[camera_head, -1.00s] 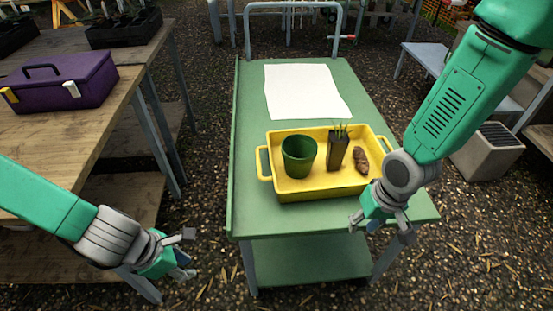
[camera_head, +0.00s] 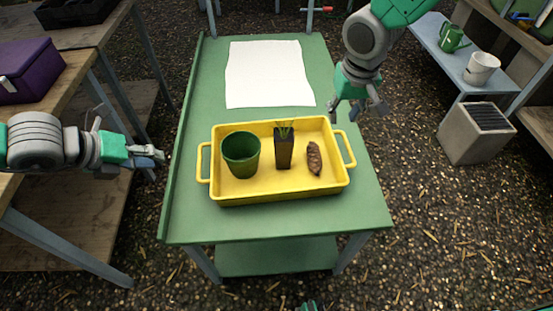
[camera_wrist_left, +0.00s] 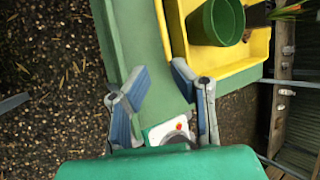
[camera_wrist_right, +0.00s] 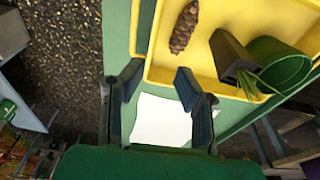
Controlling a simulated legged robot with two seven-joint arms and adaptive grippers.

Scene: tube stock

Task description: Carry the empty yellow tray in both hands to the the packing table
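The yellow tray (camera_head: 285,192) rests on the green table (camera_head: 200,222) and is not empty. In it stand a green pot (camera_head: 241,158) and a dark square pot (camera_head: 284,150) with a green plant, and a brown cone-like object (camera_head: 314,158) lies there. My left gripper (camera_head: 140,138) is open, left of the tray and apart from its left handle (camera_head: 203,163). My right gripper (camera_head: 358,108) is open above the table's right edge, behind the right handle (camera_head: 345,149). Both wrist views show spread, empty fingers, left (camera_wrist_left: 160,85) and right (camera_wrist_right: 155,82). I cannot tell which surface is the packing table.
A white sheet (camera_head: 268,73) lies on the green table behind the tray. A wooden bench with a purple toolbox (camera_head: 28,70) stands at left. At right are a blue-grey bench (camera_head: 445,50) with a watering can (camera_head: 453,37) and white pot (camera_head: 481,68), and a grey box (camera_head: 475,135).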

